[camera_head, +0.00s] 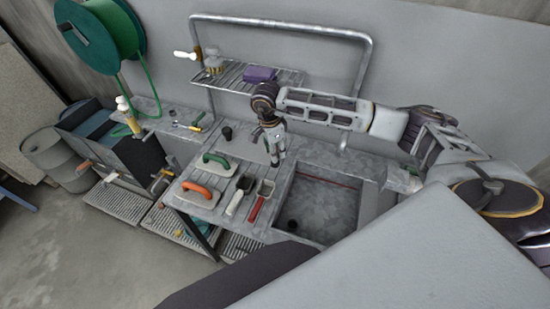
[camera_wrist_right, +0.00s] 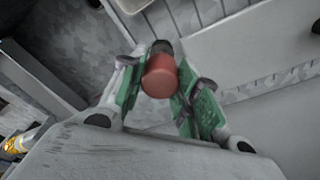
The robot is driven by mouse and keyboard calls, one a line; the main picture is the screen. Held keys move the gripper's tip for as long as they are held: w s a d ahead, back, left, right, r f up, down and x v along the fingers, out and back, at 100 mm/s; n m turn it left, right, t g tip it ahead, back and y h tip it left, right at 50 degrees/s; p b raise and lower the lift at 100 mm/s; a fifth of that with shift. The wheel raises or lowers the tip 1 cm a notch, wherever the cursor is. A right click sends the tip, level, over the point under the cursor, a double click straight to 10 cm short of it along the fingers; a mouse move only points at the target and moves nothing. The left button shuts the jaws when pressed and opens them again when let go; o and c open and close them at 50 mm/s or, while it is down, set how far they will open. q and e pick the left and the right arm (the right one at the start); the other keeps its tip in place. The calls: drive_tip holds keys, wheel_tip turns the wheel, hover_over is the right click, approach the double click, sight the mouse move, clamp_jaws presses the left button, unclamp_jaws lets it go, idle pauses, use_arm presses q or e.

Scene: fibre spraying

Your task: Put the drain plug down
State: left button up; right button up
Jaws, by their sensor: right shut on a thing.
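My right gripper (camera_head: 276,152) hangs over the grey counter, just beyond the back left corner of the sink (camera_head: 318,203). In the right wrist view my right gripper (camera_wrist_right: 158,92) has its green-padded fingers on either side of the drain plug (camera_wrist_right: 159,77), a reddish cylinder with a dark end, and is shut on it. I cannot make out the plug in the head view. A dark round spot (camera_head: 293,224), which looks like the drain, shows on the sink floor. My left gripper is not in view.
Left of the sink lie a green-handled trowel (camera_head: 218,163), an orange-handled trowel (camera_head: 198,192) and a red-handled tool (camera_head: 260,202). A small black cup (camera_head: 227,133) stands behind them. A wire shelf (camera_head: 225,76) with a purple block (camera_head: 260,74) hangs above.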

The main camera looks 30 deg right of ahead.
drive_tip(key=shift+f, duration=0.5)
drive_tip(key=shift+f+p, duration=0.45)
drive_tip(key=shift+f, duration=1.65)
drive_tip(key=shift+f, duration=0.15)
drive_tip(key=o, duration=1)
drive_tip(key=shift+o, duration=0.2)
